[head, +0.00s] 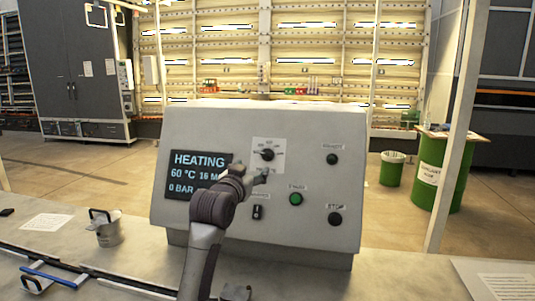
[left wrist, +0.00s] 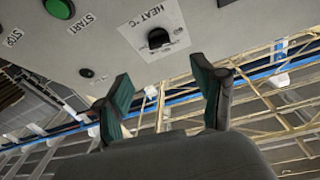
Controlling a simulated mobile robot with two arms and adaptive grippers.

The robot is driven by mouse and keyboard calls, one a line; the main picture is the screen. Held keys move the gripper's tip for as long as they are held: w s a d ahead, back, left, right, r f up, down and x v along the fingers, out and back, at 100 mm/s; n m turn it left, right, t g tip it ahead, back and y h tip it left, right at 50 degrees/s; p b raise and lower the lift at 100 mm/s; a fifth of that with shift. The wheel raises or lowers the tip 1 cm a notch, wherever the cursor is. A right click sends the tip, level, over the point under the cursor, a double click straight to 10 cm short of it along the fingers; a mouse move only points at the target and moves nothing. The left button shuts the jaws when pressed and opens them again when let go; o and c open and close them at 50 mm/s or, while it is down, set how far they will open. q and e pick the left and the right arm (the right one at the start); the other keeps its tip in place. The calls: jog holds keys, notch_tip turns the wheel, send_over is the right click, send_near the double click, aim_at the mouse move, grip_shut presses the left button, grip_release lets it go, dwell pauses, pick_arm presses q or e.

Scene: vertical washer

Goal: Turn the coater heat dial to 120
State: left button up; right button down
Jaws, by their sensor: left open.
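The heat dial (head: 267,154) is a black knob on a white label plate in the upper middle of a grey control panel (head: 310,130). The panel's display (head: 198,175) reads HEATING, 60 °C and 0 BAR; my arm partly covers its right side. My left gripper (head: 252,171) is just below and left of the dial. In the left wrist view the dial (left wrist: 158,38) lies beyond and between the two parted fingertips (left wrist: 162,68), which look clear of it. The gripper is open and empty. The dial's scale numbers are too small to read.

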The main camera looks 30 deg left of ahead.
pick_arm(q)
jog(key=p, duration=0.2)
send_near(266, 154)
jog(key=w, duration=0.4)
jog(key=shift+w+a+r+p, duration=0.1)
jog(key=shift+a+r+p, duration=0.1)
jog(key=shift+a+p, duration=0.2)
jog(key=w, duration=0.2)
jog(key=w+p, duration=0.1)
jog(key=shift+w+a, duration=0.1)
jog(key=shift+a, duration=0.2)
jog(key=shift+w+f, duration=0.15)
jog(key=shift+w, duration=0.3)
jog(key=shift+a, duration=0.1)
jog(key=shift+c, duration=0.2)
jog(key=c, duration=1.1)
pick_arm(e)
jog(key=s+r, duration=0.2)
jog(key=r, duration=0.2)
jog(key=shift+s+d, duration=0.2)
jog(key=shift+s, duration=0.2)
